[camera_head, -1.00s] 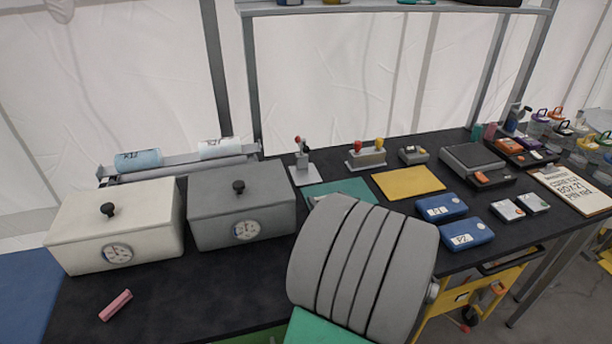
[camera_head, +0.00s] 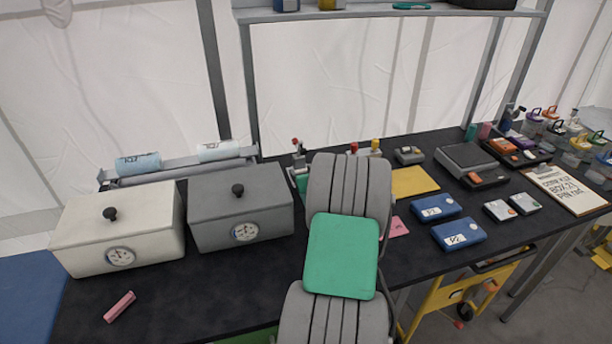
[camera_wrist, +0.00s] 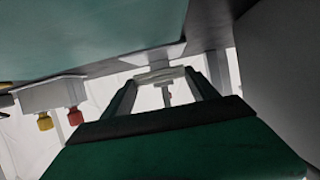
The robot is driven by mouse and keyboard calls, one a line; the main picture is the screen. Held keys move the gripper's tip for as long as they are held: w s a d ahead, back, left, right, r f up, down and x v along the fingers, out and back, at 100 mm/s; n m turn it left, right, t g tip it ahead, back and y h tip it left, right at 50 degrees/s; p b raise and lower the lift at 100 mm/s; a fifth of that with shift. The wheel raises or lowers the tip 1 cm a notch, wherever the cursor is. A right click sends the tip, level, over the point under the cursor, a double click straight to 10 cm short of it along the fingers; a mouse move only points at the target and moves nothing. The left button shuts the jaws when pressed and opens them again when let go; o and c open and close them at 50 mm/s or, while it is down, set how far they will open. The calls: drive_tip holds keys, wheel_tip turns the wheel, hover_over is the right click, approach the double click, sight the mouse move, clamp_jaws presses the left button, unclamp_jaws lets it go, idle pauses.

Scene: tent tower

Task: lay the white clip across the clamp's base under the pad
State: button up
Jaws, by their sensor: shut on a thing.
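The clamp (camera_head: 299,158), a small grey upright with a red knob, stands at the back of the black bench, right of the grey box. My arm hides part of its base in the head view. Grey parts lie close behind the clip. I cannot tell whether the clip touches the clamp's base or lies under the pad.
A stand with red and yellow knobs (camera_wrist: 56,97) is near my gripper, at left in the wrist view. A grey box (camera_head: 240,207) and a cream box (camera_head: 118,227) fill the bench's left. A yellow mat (camera_head: 414,182) and blue cases (camera_head: 463,234) lie right of my arm.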

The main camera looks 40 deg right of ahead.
wheel_tip(320, 180, down, 2)
drive_tip(key=shift+d, duration=0.1)
drive_tip(key=shift+f, duration=0.15)
drive_tip(key=o, duration=1.4)
drive_tip(key=shift+r, duration=0.25)
drive_tip(key=shift+s+r, duration=0.1)
drive_tip(key=shift+s, duration=0.15)
drive_tip(key=b+v, duration=0.1)
drive_tip(key=v, duration=1)
drive_tip(key=shift+s+a, duration=0.2)
drive_tip(key=shift+a, duration=0.05)
